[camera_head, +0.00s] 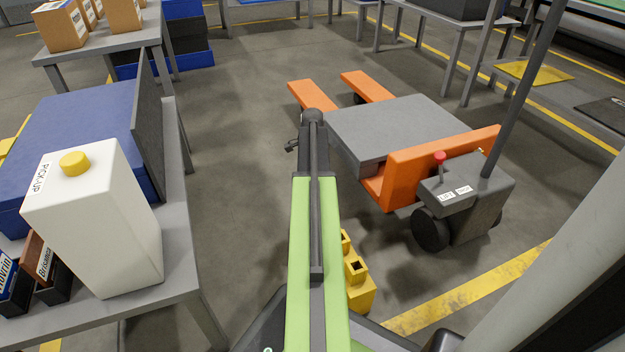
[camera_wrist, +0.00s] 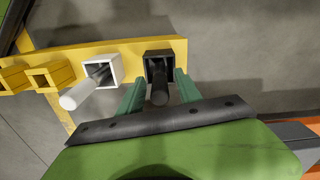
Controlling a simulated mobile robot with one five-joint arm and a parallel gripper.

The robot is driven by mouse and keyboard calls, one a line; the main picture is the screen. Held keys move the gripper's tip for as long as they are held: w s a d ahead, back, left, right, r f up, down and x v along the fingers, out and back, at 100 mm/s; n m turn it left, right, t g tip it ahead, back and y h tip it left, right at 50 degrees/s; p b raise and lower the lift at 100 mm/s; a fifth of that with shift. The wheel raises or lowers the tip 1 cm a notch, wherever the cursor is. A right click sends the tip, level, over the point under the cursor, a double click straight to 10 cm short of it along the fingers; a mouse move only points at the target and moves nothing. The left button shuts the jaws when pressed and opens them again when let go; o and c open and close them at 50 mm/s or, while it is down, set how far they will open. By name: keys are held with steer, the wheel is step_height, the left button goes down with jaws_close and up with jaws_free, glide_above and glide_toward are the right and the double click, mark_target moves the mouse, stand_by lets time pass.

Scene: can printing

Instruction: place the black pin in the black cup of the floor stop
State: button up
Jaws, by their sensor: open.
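The yellow floor stop (camera_wrist: 120,50) runs across the upper part of the wrist view. Its black cup (camera_wrist: 148,62) is near the right end. The black pin (camera_wrist: 160,92) stands with its far end inside the black cup and its near end sticking out toward the camera. My gripper (camera_wrist: 160,88) is open, with one green finger on each side of the pin and a visible gap to it. In the head view the floor stop (camera_head: 360,290) is partly hidden behind my arm, and my gripper cannot be made out there.
Left of the black cup, a white pin (camera_wrist: 78,96) sits tilted in a white cup (camera_wrist: 113,66). An empty yellow cup (camera_wrist: 50,76) is further left. An orange pallet truck (camera_head: 405,165) stands right of my arm. A grey table (camera_head: 180,262) with a white pick-up box (camera_head: 105,225) stands left.

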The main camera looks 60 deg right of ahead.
step_height(320, 180, up, 13)
steer(key=p, duration=1.2)
steer(key=shift+f+p, duration=0.2)
steer(key=shift+p, duration=0.1)
steer(key=shift+f, duration=0.15)
